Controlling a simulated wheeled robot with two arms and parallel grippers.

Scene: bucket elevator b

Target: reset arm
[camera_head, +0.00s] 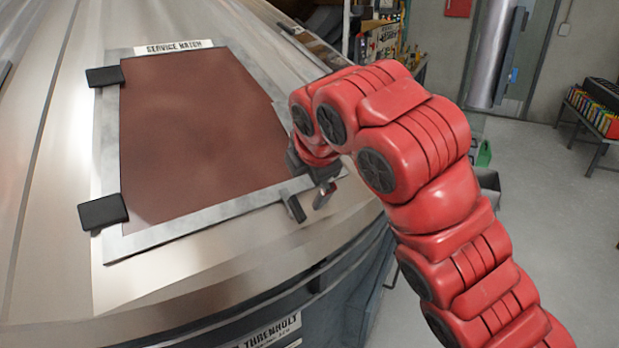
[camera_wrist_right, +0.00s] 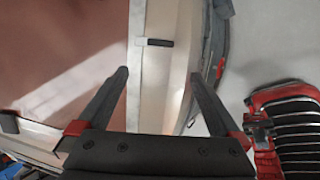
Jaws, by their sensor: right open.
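My right gripper (camera_head: 310,203) is at the lower right edge of the service hatch, low near its frame. In the right wrist view its two fingers (camera_wrist_right: 158,76) are spread apart with nothing between them. The hatch (camera_head: 195,135) is a reddish-brown panel in a pale metal frame, with two black blocks on its left side. My red right arm hides part of its right edge. In the wrist view the brown panel (camera_wrist_right: 60,50) fills the left, and a black handle-like piece (camera_wrist_right: 155,42) sits on the pale frame ahead of the fingertips. My left gripper is not in view.
The hatch is set in a large curved metal casing (camera_head: 60,295). A rack of coloured items (camera_head: 597,112) stands at the far right. A grey door with a metal cylinder (camera_head: 492,55) is at the back. The floor (camera_head: 560,240) on the right is clear.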

